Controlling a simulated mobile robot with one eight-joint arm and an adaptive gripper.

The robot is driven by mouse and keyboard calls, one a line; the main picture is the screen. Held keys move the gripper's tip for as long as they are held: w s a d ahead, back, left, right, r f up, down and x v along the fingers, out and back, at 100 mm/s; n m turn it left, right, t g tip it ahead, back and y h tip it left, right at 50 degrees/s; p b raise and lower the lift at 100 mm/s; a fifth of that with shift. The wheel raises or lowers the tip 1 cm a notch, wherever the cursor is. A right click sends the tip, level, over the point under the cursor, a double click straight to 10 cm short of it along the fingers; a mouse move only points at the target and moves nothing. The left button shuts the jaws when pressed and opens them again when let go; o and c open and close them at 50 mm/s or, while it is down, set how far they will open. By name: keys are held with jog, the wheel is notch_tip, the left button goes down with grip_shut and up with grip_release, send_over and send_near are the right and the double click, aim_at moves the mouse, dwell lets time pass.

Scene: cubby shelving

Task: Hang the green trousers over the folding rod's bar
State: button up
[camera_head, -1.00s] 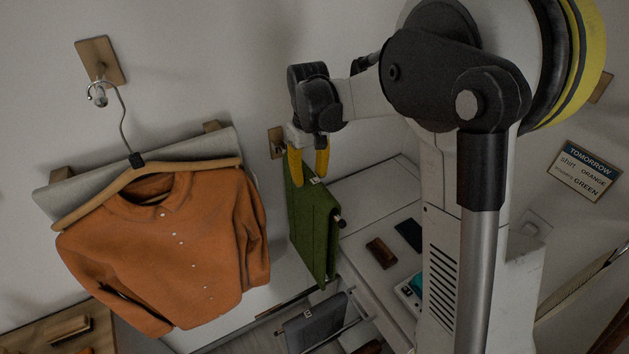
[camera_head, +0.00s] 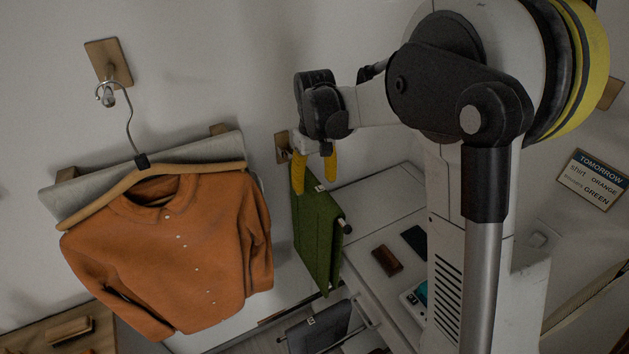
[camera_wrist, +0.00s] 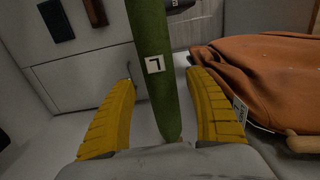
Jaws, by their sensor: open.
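The green trousers (camera_head: 318,238) hang folded over the folding rod's bar (camera_head: 346,226), whose dark end shows at their right side in the head view. In the wrist view the trousers (camera_wrist: 152,65) run as a narrow green strip with a white tag, between my gripper's fingers. My gripper (camera_head: 314,175) has yellow fingers and is just above the trousers' top edge. In the wrist view its fingers (camera_wrist: 167,112) are spread, one on each side of the strip, with gaps visible. Most of the bar is hidden under the cloth.
An orange shirt (camera_head: 175,250) hangs on a wooden hanger (camera_head: 90,212) from a wall hook (camera_head: 108,95) at left. Grey trousers (camera_head: 318,328) hang low. A white drawer top (camera_head: 365,205) holds small dark items. A sign (camera_head: 592,180) is at right.

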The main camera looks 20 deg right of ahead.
notch_tip(320, 180, up, 12)
jog(key=s+r+m+t, duration=0.1)
jog(key=s+r+t, duration=0.15)
jog(key=s, duration=0.95)
jog(key=s+f+m+t, duration=0.1)
jog(key=s+f+t, duration=0.45)
jog(key=s, duration=0.55)
notch_tip(320, 180, down, 20)
jog(key=b, duration=2)
jog(key=shift+f+g, duration=0.15)
jog(key=shift+g, duration=0.25)
